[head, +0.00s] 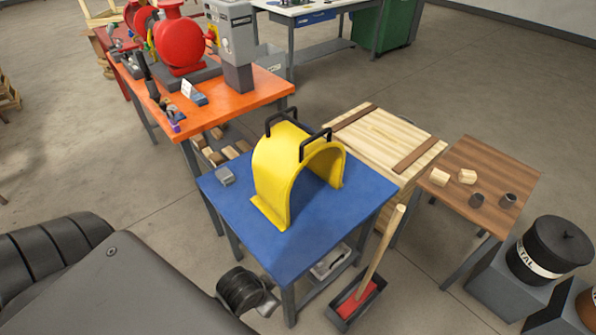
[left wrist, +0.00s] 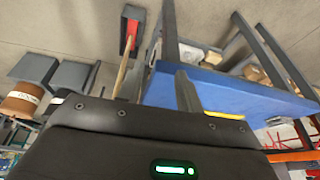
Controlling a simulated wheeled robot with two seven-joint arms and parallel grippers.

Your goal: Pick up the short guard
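The short guard (head: 272,172) is a yellow arch with two black handles on top. It stands upright on the blue table (head: 318,238) in the head view. In the left wrist view only a thin yellow strip (left wrist: 224,115) shows above the blue tabletop (left wrist: 225,95). A dark rounded part at the table's front in the head view seems to be my left arm. My right gripper is not in view.
A small grey block (head: 224,176) lies left of the guard. An orange table (head: 235,98) with a red pump is behind left. A wooden crate (head: 382,140) and brown table (head: 500,165) stand right.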

